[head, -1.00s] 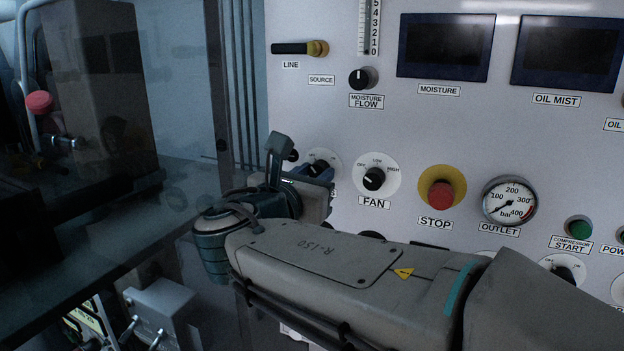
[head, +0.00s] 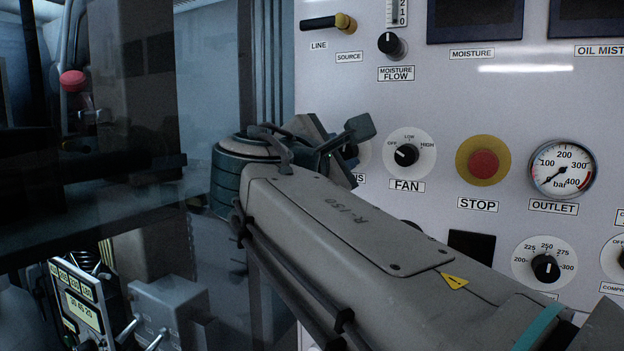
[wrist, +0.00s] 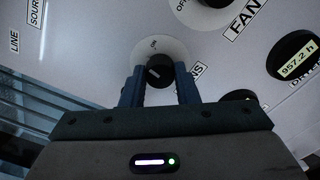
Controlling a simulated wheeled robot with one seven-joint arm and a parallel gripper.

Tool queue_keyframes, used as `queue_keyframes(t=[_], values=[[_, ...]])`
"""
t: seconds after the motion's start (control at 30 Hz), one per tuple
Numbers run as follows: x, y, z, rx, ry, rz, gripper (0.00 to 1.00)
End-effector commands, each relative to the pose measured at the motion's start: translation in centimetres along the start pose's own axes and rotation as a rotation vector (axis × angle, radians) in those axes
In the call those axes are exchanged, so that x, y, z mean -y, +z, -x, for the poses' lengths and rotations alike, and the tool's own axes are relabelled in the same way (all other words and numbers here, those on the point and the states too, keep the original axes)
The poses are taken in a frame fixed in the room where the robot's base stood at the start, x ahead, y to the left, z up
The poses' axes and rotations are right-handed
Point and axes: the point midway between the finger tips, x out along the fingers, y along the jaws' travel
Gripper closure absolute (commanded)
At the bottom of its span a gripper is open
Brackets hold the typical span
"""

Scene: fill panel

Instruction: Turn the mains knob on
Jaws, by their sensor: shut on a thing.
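The mains knob (wrist: 159,70) is a black knob on a round white dial, with "ON" printed on the dial in the wrist view. Its label is partly covered and only the end "NS" shows. My gripper (wrist: 158,76) has its two blue fingers on either side of the knob, shut on it. The knob's pointer is too dark to read surely. In the head view my gripper (head: 338,158) is at the panel, and it hides most of the mains dial (head: 362,154).
The fan knob (head: 407,154) sits just right of my gripper, then the red stop button (head: 483,162) and the outlet gauge (head: 562,169). The line handle (head: 322,24) and moisture flow knob (head: 391,44) are above. A glass-like pane and dark frame stand left.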

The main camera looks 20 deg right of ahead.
Motion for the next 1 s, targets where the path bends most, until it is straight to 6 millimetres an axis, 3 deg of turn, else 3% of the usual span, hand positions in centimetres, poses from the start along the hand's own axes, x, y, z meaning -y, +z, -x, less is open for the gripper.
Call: queue_keyframes(t=[0.5,1.0], values=[[-0.01,-0.10,0.05,0.001,0.008,-0.446,0.95],[-0.41,0.03,0.13,-0.001,0.010,-0.622,0.95]])
